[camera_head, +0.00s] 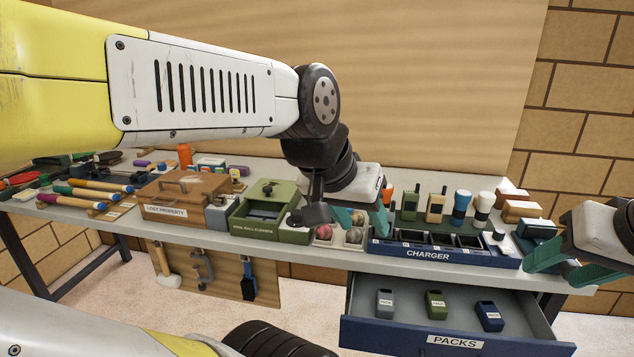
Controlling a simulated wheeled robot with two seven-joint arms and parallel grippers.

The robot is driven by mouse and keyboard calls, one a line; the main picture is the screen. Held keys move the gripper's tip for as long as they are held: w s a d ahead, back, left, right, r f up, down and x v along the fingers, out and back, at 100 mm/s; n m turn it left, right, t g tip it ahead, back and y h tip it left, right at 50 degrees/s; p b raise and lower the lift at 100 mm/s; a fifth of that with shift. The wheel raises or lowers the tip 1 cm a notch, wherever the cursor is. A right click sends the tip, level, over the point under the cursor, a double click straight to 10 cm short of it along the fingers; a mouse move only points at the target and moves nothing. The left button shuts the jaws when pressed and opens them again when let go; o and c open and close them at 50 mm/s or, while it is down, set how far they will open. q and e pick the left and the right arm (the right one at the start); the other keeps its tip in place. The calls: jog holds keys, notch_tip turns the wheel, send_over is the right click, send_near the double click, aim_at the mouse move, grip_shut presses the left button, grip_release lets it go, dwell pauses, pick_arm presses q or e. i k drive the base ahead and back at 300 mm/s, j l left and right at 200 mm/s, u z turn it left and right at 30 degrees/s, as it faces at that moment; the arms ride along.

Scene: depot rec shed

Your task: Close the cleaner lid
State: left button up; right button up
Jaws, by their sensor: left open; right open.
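The green pool ball cleaner (243,232) stands on the bench, left of the middle, with its label on the front. Its top is open and I see into its hollow. The green lid (262,193) stands raised at the back of the box, with a small dark knob. My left gripper (362,217) is open, fingers pointing down, over the ball tray to the right of the cleaner and apart from the lid. My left arm hangs across the view above and behind the cleaner. My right gripper (562,265) is open at the bench's right front edge, far from the cleaner.
A brown lost property box (180,195) stands left of the cleaner. A tray with several balls (323,234) is to its right, then the charger (428,254) with devices behind it. The packs drawer (455,338) is pulled out below. Tools hang beneath the bench (330,253).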

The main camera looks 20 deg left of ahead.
aim_at(264, 189)
jog(key=u, duration=1.3)
